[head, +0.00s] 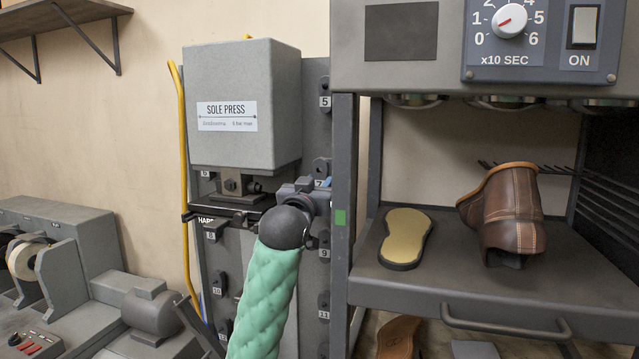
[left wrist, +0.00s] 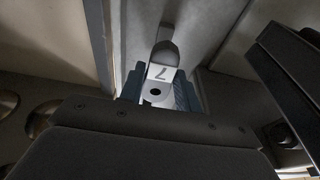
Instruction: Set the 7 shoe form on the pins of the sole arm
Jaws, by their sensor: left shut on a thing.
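My left gripper (head: 318,190) is at the numbered board beside the sole press, at the place marked 7. In the left wrist view, its two blue fingers (left wrist: 158,90) are shut on the 7 shoe form (left wrist: 165,50), a grey piece by a white plate that bears a 7 and a dark hole. In the head view the form (head: 321,167) is partly hidden by the gripper. I cannot tell whether it still touches the board. The pins of the sole arm cannot be made out in either view. My right gripper is not in view.
The sole press (head: 242,110) stands left of my gripper. More forms hang on the numbered board (head: 313,125). Close on the right is the rack post (head: 343,200); its shelf (head: 440,275) holds a yellow-topped sole (head: 406,237) and a brown shoe (head: 508,210). A yellow hose (head: 184,170) runs at left.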

